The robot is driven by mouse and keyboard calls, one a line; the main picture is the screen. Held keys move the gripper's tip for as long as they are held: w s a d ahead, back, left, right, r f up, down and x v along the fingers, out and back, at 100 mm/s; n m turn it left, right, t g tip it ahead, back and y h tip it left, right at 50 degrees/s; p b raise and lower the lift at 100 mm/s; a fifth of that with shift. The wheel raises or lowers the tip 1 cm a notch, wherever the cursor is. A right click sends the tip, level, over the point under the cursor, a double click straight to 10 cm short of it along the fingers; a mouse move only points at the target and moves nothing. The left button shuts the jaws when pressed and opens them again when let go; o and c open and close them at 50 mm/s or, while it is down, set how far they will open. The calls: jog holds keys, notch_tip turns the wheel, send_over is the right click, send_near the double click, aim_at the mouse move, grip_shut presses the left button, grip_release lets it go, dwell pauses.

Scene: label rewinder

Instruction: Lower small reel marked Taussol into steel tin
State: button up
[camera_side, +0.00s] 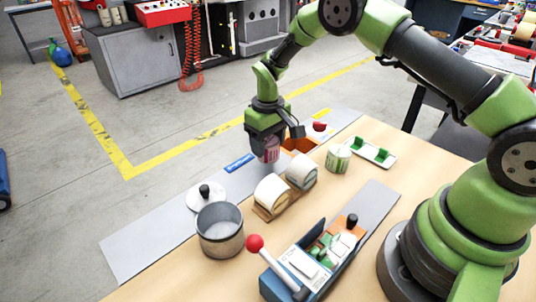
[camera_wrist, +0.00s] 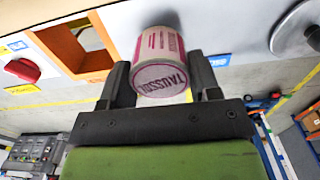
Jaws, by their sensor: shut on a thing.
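The small reel marked Taussol (camera_wrist: 161,78) is white with pink-red lettering. In the side view the reel (camera_side: 269,153) shows just below my gripper (camera_side: 266,146), held above the grey strip. My gripper is shut on it, with one finger on each side in the wrist view (camera_wrist: 162,82). The steel tin (camera_side: 220,232) stands open on the table, to the left of and nearer the camera than the reel, apart from it. Its inside looks empty, but part of its floor is hidden. A pale round lid (camera_side: 206,197) with a black knob lies behind the tin.
Two larger reels (camera_side: 272,193) sit in a wooden holder between tin and gripper. A green-and-white reel (camera_side: 338,158) and a white tray (camera_side: 365,151) stand right. A blue lever device (camera_side: 313,262) stands in front.

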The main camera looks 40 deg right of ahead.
notch_tip(320, 180, up, 6)
dwell(0.7)
jog(key=s+a+r, duration=0.2)
jog(key=s+a, duration=0.3)
jog(key=a, duration=0.6)
jog(key=s+a+r, duration=0.1)
jog(key=s+a, duration=0.4)
jog(key=a, duration=0.5)
jog(key=shift+w+f, duration=0.15)
jog(key=shift+f, duration=1.25)
jog(key=shift+w+f, duration=0.1)
jog(key=shift+f, duration=1.3)
jog(key=o, duration=0.8)
